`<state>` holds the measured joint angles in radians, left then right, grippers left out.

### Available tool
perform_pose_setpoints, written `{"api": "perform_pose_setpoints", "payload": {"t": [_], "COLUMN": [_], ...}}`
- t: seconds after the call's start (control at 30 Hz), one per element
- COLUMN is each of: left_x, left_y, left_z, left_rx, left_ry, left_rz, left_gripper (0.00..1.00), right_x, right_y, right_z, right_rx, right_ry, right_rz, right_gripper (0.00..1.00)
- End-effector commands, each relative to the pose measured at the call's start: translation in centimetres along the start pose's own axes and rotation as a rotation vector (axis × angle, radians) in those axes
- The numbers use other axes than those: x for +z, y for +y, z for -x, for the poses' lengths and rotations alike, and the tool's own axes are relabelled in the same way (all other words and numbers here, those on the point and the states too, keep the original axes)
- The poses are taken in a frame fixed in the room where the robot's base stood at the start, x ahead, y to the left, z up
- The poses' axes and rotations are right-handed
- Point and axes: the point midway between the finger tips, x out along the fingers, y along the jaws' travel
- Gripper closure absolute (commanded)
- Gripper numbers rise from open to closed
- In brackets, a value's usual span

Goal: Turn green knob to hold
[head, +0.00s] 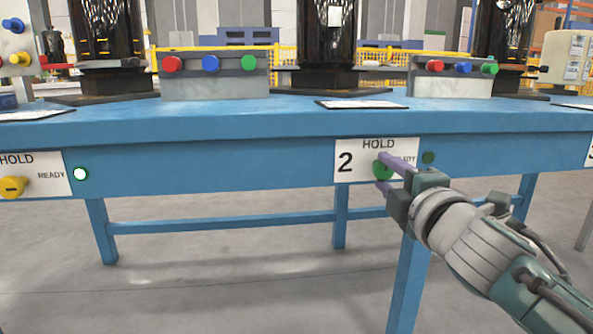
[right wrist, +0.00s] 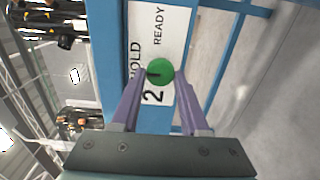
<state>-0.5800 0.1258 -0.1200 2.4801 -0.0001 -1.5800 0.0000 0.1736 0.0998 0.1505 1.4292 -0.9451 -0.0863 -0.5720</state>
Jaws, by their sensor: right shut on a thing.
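The green knob (head: 381,170) is on the white label plate (head: 345,168) marked 2, HOLD and READY, on the front edge of the blue table. My right gripper (head: 383,172) reaches in from the right, with its purple fingers on either side of the knob. In the right wrist view the green knob (right wrist: 160,71) sits between the fingertips of the right gripper (right wrist: 159,76), which is shut on it. A dark mark on the knob lies toward the HOLD word in that view. My left gripper is not in view.
A dark green round indicator (head: 428,158) sits right of the plate. At left, a yellow knob (head: 12,187) and a lit white indicator (head: 81,174) belong to another station. Button boxes (head: 213,85) stand on the blue table (head: 230,124). Open floor lies in front.

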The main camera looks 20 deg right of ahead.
Motion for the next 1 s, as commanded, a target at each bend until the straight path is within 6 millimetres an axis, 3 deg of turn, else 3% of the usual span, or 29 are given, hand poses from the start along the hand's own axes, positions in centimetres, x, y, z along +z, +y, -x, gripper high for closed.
{"api": "perform_pose_setpoints", "payload": {"t": [0.13,0.17,0.4,0.73,1.0], "left_x": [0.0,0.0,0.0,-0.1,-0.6], "left_y": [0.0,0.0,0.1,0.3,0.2], "left_z": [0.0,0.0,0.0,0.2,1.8], "left_rx": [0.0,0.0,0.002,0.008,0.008], "left_ry": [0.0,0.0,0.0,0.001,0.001], "left_rz": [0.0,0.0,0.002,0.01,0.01], "left_gripper": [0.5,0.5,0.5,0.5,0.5], "right_x": [0.0,0.0,0.0,0.0,0.0], "right_y": [0.0,0.0,0.0,0.1,0.2], "right_z": [0.0,0.0,0.0,0.4,5.0], "right_rx": [0.0,0.0,0.0,0.0,-0.004], "right_ry": [0.0,0.0,0.0,0.001,0.0], "right_rz": [0.003,0.003,0.001,-0.001,-0.003], "right_gripper": [1.0,0.53,0.26,0.26,0.26]}}
